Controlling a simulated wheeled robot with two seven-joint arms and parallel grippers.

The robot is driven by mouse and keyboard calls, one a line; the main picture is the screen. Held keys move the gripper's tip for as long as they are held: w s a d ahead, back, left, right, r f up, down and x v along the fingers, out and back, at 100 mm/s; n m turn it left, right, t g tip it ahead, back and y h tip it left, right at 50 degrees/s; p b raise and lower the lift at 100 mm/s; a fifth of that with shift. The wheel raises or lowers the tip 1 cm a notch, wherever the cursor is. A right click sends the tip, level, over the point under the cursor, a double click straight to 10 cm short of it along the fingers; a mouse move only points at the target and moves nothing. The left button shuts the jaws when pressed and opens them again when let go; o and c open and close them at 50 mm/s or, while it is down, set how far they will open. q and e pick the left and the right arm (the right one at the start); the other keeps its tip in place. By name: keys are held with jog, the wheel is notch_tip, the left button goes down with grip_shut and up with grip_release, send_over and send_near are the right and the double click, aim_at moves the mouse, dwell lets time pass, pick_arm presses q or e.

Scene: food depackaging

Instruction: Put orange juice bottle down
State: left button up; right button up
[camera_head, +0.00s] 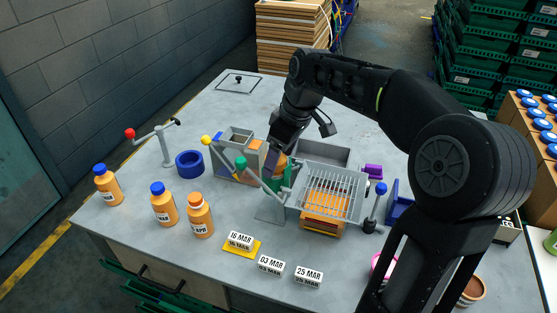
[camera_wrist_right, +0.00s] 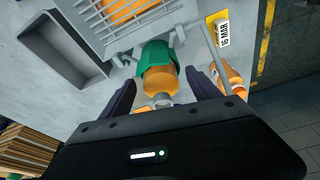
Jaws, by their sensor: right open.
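An orange juice bottle (camera_wrist_right: 160,80) stands in a green holder (camera_wrist_right: 153,55) in the right wrist view; its neck looks uncapped. In the head view the bottle (camera_head: 281,163) is mostly hidden by my right gripper (camera_head: 279,155). My right gripper (camera_wrist_right: 162,88) is open, with one dark finger on each side of the bottle. I cannot tell whether either finger touches it. Three more orange bottles stand on the table's left: two with blue caps (camera_head: 107,184) (camera_head: 164,203) and one with an orange cap (camera_head: 199,216). My left gripper is out of view.
A wire basket (camera_head: 331,190) sits right of the holder, with a grey tray (camera_head: 322,152) behind. Lever stands (camera_head: 163,143), a blue ring (camera_head: 189,163) and date cards (camera_head: 270,266) occupy the table. The back left table area is fairly clear.

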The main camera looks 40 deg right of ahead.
jog(key=v, duration=1)
jog(key=shift+r, duration=0.3)
